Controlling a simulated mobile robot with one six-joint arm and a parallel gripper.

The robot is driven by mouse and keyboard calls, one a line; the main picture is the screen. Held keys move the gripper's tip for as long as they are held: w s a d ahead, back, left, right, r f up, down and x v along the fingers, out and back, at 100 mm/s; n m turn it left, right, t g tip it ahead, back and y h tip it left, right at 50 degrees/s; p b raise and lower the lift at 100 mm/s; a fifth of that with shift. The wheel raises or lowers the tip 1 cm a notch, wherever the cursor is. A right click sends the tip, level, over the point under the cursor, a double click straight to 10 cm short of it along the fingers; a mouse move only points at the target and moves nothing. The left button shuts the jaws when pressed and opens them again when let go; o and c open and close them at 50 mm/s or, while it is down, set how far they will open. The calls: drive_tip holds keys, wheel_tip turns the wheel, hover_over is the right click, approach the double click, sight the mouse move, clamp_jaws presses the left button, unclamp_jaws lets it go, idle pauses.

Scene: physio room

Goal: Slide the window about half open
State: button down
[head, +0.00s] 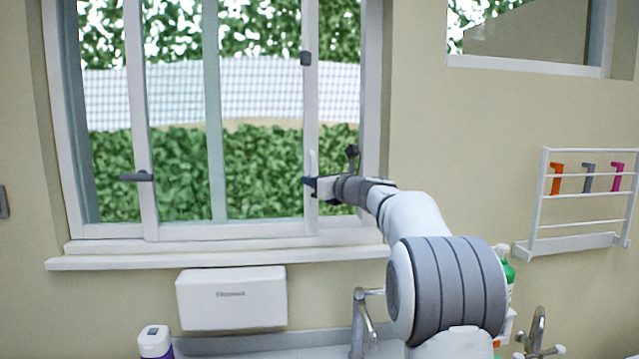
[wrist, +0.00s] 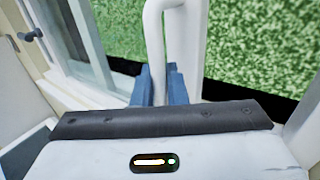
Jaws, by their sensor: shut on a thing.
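The window (head: 228,232) has a white frame and fills the left and middle of the head view, with greenery and a pale mesh fence behind it. A white upright bar handle (head: 313,160) is on a white sash upright (head: 311,100) towards the right side. My gripper (head: 309,187) is shut on this handle near its lower part. In the wrist view, the blue fingers (wrist: 161,88) stand on both sides of the white handle (wrist: 154,35). A strip of greenery shows between this upright and the right jamb (head: 371,90).
A dark handle (head: 136,177) is on another upright at left. The sill (head: 215,256) runs below, over a white dispenser (head: 231,298) and a faucet (head: 362,320). A white wall rack (head: 585,196) with coloured hooks hangs at right, beyond my arm.

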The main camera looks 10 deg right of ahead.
drive_tip(key=shift+d+f, duration=0.1)
drive_tip(key=c, duration=1.6)
unclamp_jaws()
drive_tip(key=shift+d, duration=0.1)
drive_tip(key=shift+o, duration=0.2)
drive_tip(key=shift+s, duration=0.15)
drive_tip(key=b+v, duration=0.2)
drive_tip(key=v, duration=0.5)
drive_tip(key=shift+s+d, duration=0.15)
drive_tip(key=shift+s, duration=0.15)
